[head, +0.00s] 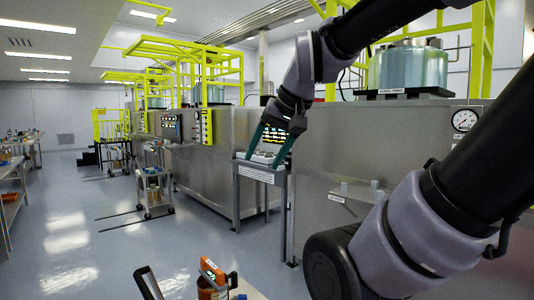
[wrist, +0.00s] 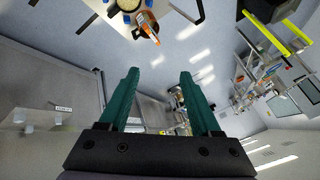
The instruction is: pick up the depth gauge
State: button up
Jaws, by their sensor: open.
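I cannot make out the depth gauge for certain in either view. An orange device with a dark face (head: 211,272) stands at the bottom edge of the head view, low and close to me. An orange-tipped item (wrist: 148,32) shows at the top of the wrist view, beside a round yellowish item (wrist: 128,5); I cannot tell whether either is the gauge. My gripper (head: 262,162), with green fingers, points downward in front of a small stand in the head view. In the wrist view my gripper (wrist: 160,72) is open, with nothing between the fingers.
The small stand (head: 260,172) carries small items too unclear to name. Large steel tanks (head: 210,165) line the right side. A wheeled cart (head: 154,185) stands farther back, and workbenches (head: 12,190) are at the left. The floor (head: 115,250) between is largely clear.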

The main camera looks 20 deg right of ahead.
aim_at(212, 273)
jog(key=i+j+z, duration=0.1)
jog(key=j+z, duration=0.7)
jog(key=j, duration=0.2)
jog(key=j+z, duration=0.4)
jog(key=k+j+z, duration=0.1)
jog(key=j+z, duration=0.3)
jog(key=j, duration=0.2)
jog(key=j+z, duration=0.4)
jog(key=j, duration=0.45)
jog(key=j+z, duration=0.35)
jog(key=j, duration=1.6)
jog(key=z, duration=0.05)
